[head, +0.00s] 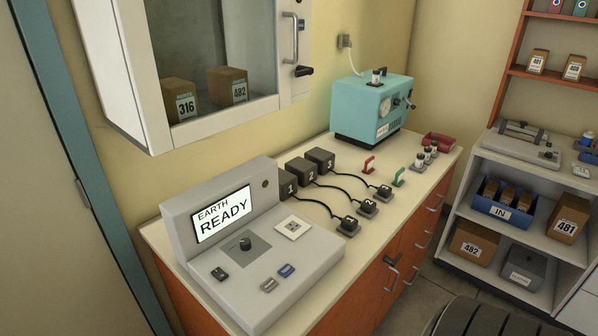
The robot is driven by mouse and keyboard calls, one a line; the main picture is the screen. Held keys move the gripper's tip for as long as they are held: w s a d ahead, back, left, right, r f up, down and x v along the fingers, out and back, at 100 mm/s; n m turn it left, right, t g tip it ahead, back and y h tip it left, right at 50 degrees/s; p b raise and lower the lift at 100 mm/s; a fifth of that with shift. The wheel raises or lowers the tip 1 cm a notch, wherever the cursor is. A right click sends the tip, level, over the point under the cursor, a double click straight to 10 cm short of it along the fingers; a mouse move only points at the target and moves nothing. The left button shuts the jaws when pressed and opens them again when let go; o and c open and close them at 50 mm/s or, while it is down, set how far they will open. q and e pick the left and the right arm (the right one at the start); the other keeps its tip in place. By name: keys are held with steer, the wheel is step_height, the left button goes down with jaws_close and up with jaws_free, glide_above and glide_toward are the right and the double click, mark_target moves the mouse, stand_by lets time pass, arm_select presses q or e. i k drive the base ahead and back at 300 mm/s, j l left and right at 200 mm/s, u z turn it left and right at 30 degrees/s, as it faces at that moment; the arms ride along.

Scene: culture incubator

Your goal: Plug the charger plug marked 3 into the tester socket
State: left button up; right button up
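The tester (180,240) is a grey console at the front left of the counter, its screen (222,213) reading "EARTH READY". A white square socket plate (292,227) sits on its top, with nothing in it. Behind it are dark boxes marked 1 (288,186), 2 (302,171) and 3 (321,159). Black cables run from them to small dark end pieces lying on the counter. The cable from box 3 appears to lead to the farthest end piece (384,192). Neither gripper is in view.
The tester also carries a dark knob (245,243) and small switches. A teal device (370,109), a red handle (369,164), a green handle (398,177) and a red tray (438,141) stand farther back. A wall cabinet (125,70) overhangs the left. Shelves (520,165) stand right.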

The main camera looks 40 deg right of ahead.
mark_target(384, 191)
steer(key=l+u, duration=0.3)
steer(key=l, duration=0.15)
steer(key=k+l+u, duration=0.25)
steer(key=l, duration=0.15)
steer(key=l+u, duration=0.3)
steer(key=l, duration=0.15)
steer(key=k+l+u, duration=0.15)
steer(key=l+u, duration=0.15)
steer(key=k+l+u, duration=0.25)
steer(key=l, duration=0.2)
steer(key=k+l+u, duration=0.45)
steer(key=k+l, duration=1.3)
steer(key=l, duration=0.1)
